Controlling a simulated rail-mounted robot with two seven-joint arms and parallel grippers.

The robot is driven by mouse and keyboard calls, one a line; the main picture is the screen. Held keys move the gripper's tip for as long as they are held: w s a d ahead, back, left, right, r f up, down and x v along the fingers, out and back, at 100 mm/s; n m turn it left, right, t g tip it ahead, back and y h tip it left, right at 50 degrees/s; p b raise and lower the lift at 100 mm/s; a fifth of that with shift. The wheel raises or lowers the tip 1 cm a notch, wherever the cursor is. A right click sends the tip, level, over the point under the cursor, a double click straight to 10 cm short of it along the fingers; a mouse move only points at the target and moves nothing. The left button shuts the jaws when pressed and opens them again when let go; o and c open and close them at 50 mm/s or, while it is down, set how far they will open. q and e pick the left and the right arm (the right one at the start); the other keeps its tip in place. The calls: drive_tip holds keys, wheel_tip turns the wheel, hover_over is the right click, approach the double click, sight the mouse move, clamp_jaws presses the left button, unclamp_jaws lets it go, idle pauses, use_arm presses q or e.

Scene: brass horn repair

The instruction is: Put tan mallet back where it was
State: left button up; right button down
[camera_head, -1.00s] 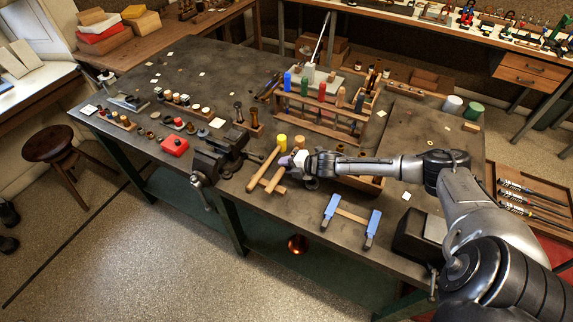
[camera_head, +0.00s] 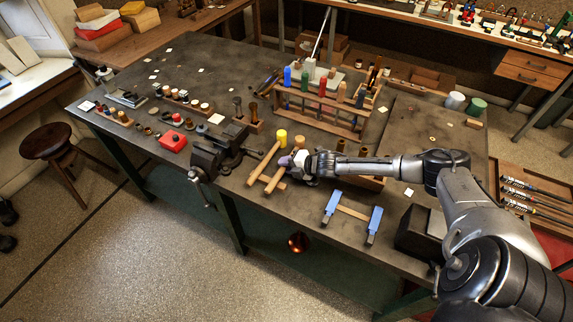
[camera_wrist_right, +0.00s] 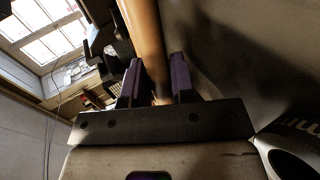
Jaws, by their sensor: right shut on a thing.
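My right gripper (camera_head: 290,161) is over the front middle of the dark bench. In the right wrist view its two purple fingertips (camera_wrist_right: 156,80) are shut on a smooth tan wooden rod, the tan mallet's handle (camera_wrist_right: 145,35). In the head view this handle (camera_head: 273,184) slants down to the left from the fingers. The mallet's head cannot be made out clearly. A second wooden handle (camera_head: 263,164) lies alongside, just left, with a short wooden crosspiece (camera_head: 269,180) between the two. A yellow cylinder (camera_head: 281,138) and a tan cylinder (camera_head: 299,141) are just behind the gripper. My left gripper is not in view.
A bench vise (camera_head: 217,151) stands left of the handles. A wooden rack (camera_head: 317,118) with coloured tool handles is behind. A blue-ended tool (camera_head: 352,213) lies in front to the right. The bench surface (camera_head: 300,210) in front of the gripper is mostly bare.

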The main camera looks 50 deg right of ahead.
drive_tip(key=shift+f, duration=0.2)
drive_tip(key=c, duration=0.9)
unclamp_jaws()
